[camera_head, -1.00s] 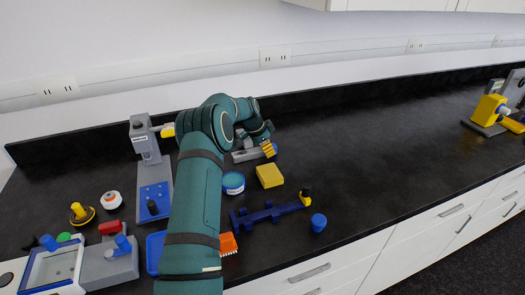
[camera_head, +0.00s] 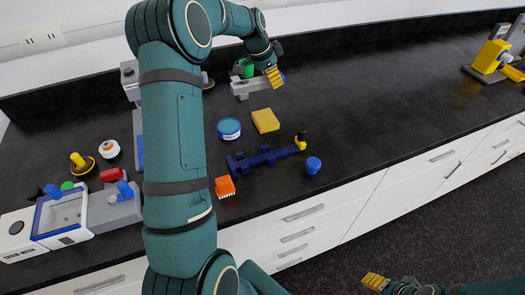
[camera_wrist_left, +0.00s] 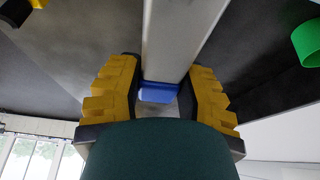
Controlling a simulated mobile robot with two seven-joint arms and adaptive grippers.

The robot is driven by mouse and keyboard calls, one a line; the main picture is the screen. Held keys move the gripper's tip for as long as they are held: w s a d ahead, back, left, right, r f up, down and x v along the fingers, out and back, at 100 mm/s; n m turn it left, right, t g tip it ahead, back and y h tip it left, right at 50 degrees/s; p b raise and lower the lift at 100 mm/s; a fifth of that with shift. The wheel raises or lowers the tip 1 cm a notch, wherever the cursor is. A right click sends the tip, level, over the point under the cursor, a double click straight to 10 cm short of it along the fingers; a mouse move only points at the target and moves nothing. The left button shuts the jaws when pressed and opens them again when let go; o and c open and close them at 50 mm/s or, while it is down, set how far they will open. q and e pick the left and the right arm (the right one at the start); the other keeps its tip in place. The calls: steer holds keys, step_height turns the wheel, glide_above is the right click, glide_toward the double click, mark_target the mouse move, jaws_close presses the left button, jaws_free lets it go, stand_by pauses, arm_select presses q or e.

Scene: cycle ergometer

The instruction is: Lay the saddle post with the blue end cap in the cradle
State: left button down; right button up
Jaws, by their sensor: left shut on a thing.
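The saddle post (camera_head: 244,87) is a pale grey bar behind the yellow block. My left gripper (camera_head: 273,76) is shut on it near its blue-capped end. In the left wrist view the grey post (camera_wrist_left: 180,40) runs between the yellow fingers, with the blue end cap (camera_wrist_left: 158,93) between them. A blue notched rack (camera_head: 265,158), which looks like the cradle, lies empty on the counter in front, with a yellow and black piece at its right end. My right gripper (camera_head: 375,282) is low in front of the drawers, away from the counter; its jaws are too small to judge.
A yellow block (camera_head: 265,121) and a blue-green round tin (camera_head: 229,128) lie between post and rack. A blue cylinder (camera_head: 313,165) and an orange brush (camera_head: 225,186) flank the rack. A green cylinder (camera_head: 247,68) stands behind the post.

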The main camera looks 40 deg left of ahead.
arm_select(q)
steer(key=s+d, duration=1.3)
steer(key=b, duration=0.2)
glide_above(281, 151)
steer(key=f, duration=0.3)
steer(key=s+f, duration=0.1)
steer(key=f, duration=0.1)
steer(key=shift+a+f, duration=0.25)
steer(key=shift+f, duration=0.05)
steer(key=shift+w+f, duration=0.1)
steer(key=shift+f, duration=2.2)
steer(key=shift+f+b, duration=0.1)
steer(key=shift+b, duration=0.3)
steer(key=c, duration=0.6)
jaws_free()
